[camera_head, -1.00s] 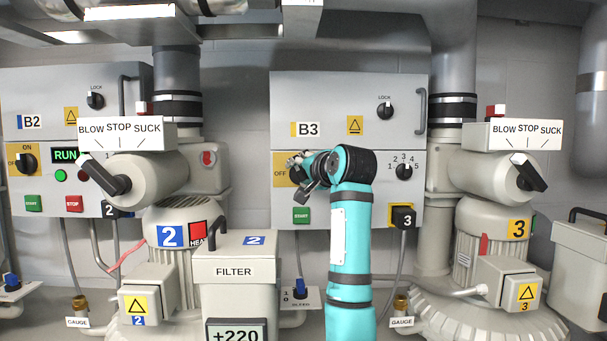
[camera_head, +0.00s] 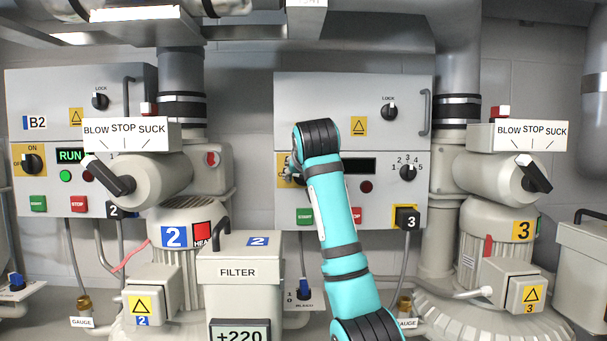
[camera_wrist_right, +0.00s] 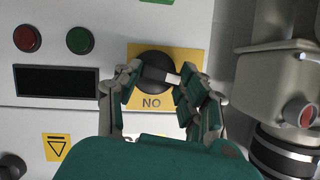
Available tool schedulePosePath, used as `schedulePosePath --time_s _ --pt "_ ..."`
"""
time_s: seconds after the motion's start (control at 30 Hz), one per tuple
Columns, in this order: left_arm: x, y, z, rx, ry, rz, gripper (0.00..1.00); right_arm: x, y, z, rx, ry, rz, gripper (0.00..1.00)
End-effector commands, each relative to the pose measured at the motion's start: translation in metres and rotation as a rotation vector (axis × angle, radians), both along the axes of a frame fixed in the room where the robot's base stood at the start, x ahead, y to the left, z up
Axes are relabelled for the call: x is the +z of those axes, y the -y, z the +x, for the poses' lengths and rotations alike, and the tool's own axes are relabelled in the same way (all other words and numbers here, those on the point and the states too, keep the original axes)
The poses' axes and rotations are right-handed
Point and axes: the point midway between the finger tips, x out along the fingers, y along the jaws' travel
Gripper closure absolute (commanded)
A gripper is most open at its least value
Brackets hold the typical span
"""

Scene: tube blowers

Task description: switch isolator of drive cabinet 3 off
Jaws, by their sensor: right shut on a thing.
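Drive cabinet 3 (camera_head: 300,90) is the grey box behind my right arm. Its isolator is a black rotary knob (camera_wrist_right: 153,66) on a yellow plate (camera_wrist_right: 140,49), seen upside down in the right wrist view. My right gripper (camera_wrist_right: 158,80) is shut on the knob, one finger on each side. The knob's white mark points right in that view, and the ON label lies below the knob. The OFF label is hidden. In the head view my right gripper (camera_head: 289,170) is mostly behind my wrist, covering the knob. My left gripper is out of view.
A dark display (camera_wrist_right: 56,80), a green button (camera_wrist_right: 80,40) and a red button (camera_wrist_right: 27,38) sit beside the isolator. The lock knob (camera_head: 389,112) is above. Blower 2 (camera_head: 175,238) and the filter box (camera_head: 238,272) stand left; blower 3 (camera_head: 524,230) stands right.

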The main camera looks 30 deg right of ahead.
Motion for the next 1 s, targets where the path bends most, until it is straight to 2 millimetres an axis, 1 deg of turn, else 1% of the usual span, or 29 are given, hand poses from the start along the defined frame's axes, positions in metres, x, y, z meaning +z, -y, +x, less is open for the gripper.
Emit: schedulePosePath --time_s 0.2,0.4,0.97,1.0 --pt "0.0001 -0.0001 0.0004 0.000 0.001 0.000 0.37 0.0014 -0.0005 0.0003 -0.001 -0.060 -0.108 0.92" --pt "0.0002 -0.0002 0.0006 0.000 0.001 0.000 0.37 0.0009 -0.0008 0.0006 -0.001 -0.095 -0.164 0.92" --pt "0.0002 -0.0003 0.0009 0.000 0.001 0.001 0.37 0.0007 -0.0009 0.0006 -0.001 -0.109 -0.187 0.92" --pt "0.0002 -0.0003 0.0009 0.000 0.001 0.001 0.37 0.0007 -0.0009 0.0006 -0.001 -0.109 -0.187 0.56"
